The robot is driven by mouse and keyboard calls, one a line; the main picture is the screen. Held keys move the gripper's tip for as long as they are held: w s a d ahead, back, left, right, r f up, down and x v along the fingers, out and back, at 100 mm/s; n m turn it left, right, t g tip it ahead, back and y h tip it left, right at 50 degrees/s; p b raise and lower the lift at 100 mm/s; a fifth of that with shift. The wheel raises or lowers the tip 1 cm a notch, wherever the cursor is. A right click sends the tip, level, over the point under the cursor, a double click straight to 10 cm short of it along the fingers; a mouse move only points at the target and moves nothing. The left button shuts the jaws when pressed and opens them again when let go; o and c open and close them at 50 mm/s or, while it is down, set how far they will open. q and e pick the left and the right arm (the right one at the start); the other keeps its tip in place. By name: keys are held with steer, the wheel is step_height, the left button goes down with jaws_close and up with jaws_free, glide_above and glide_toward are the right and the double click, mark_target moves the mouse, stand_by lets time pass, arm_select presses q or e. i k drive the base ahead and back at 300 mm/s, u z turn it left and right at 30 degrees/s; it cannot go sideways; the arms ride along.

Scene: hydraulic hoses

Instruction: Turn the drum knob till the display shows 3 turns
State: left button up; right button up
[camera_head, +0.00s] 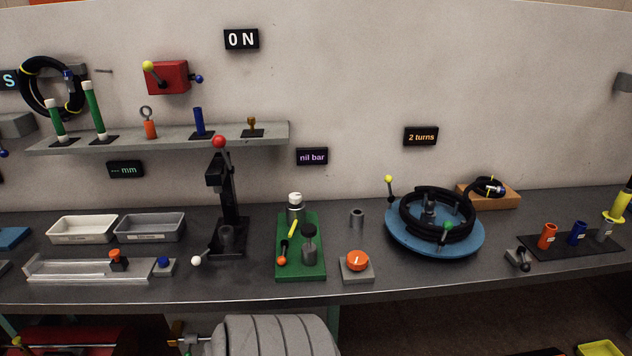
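A blue round drum (400,240) stands on the bench right of the middle, with a black hose coil (410,215) on it. A green knob (447,225) sits upright at the coil's front right side; I take it as the drum knob. A black display (421,136) on the wall above reads "2 turns" in orange. Neither of my grippers is in view, and nothing is touching the drum or the knob.
A yellow-tipped lever (388,180) stands behind the drum's left edge. An orange dial (357,261) on a grey block and a green board (313,262) with fittings lie to the left. A wooden block (512,200) with a small coil is behind right.

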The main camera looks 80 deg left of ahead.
mark_target(357, 259)
steer(key=k, duration=0.45)
steer(key=u, duration=0.7)
